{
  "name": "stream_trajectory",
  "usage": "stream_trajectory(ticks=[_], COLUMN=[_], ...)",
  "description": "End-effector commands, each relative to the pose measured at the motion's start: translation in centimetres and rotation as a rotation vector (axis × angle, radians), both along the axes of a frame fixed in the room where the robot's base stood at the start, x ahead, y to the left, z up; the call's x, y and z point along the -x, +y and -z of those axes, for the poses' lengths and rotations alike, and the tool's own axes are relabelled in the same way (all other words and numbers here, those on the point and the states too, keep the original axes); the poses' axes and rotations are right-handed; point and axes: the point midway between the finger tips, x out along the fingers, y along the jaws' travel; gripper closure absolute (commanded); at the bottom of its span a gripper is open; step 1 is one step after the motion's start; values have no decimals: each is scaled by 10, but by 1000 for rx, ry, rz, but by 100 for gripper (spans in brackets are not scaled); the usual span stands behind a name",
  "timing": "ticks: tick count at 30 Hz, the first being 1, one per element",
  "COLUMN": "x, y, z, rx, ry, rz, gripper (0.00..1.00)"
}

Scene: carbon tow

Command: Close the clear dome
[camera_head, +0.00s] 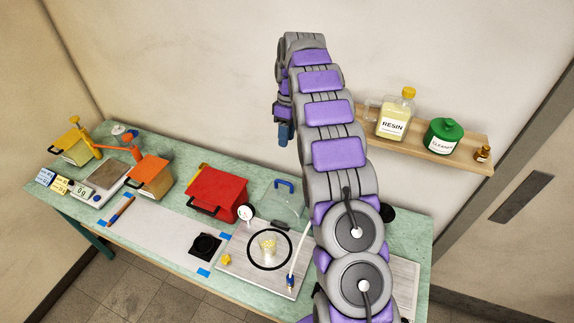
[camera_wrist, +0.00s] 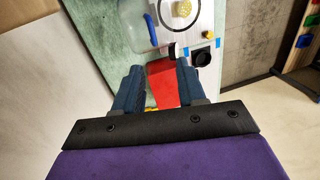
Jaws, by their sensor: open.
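The clear dome (camera_head: 283,205) stands tipped up open at the back of a pale base plate (camera_head: 232,243), with a blue handle (camera_head: 285,184) at its top. A black ring (camera_head: 249,250) lies on the plate around a cup of pale yellow pieces (camera_head: 268,246). In the wrist view the dome (camera_wrist: 133,22) and its blue handle (camera_wrist: 151,29) show at the top, beyond my fingers. My gripper (camera_head: 284,134) is high above the bench, apart from the dome. Its dark blue fingers (camera_wrist: 158,68) are open with nothing held between them.
A red box (camera_head: 217,194) stands left of the dome; it shows below my fingers in the wrist view (camera_wrist: 162,85). An orange box (camera_head: 150,176) and a yellow box (camera_head: 72,147) are further left. A wall shelf (camera_head: 452,150) holds bottles. A pale hose rises beside the plate.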

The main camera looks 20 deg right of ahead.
Motion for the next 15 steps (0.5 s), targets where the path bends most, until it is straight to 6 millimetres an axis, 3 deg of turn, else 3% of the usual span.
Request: stream_trajectory(ticks=[10,15], x=[-10,-7], y=[-9,-7], z=[11,27], rx=[-17,-19], ry=[-9,-3], rz=[-44,-43], gripper=[60,60])
